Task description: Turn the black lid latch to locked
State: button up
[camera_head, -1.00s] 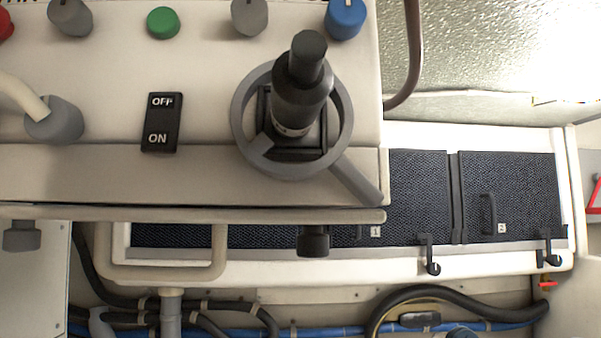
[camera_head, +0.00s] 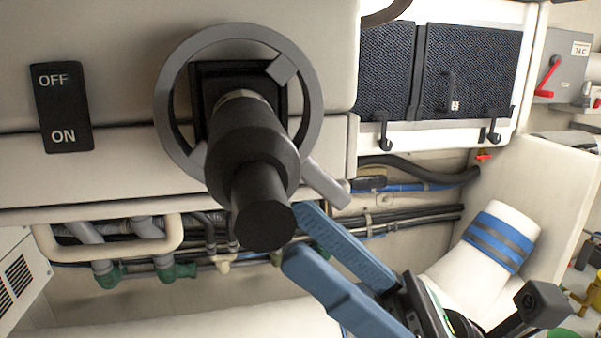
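Two small black hook-shaped latches hang at the front edge of the dark-topped lids: a left latch (camera_head: 384,132) and a right latch (camera_head: 491,130). I cannot tell which is the task's latch, or its setting. The left lid (camera_head: 387,72) and right lid (camera_head: 470,68) look closed. My gripper (camera_head: 303,238) has two blue fingers, spread apart with nothing seen between them. It is lower and left of both latches in the picture, apart from them. Its fingertips appear beside the end of a large black handle; contact is unclear.
The large black handle (camera_head: 250,165) juts from a grey ring (camera_head: 168,95) on the pale console, left of the lids. An OFF/ON switch (camera_head: 62,107) is farther left. Hoses and pipes (camera_head: 415,172) run below. A red-handled switch box (camera_head: 560,70) is at the far right.

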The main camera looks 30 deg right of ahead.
jog(key=shift+p+x, duration=0.4)
jog(key=shift+x, duration=0.7)
grip_shut()
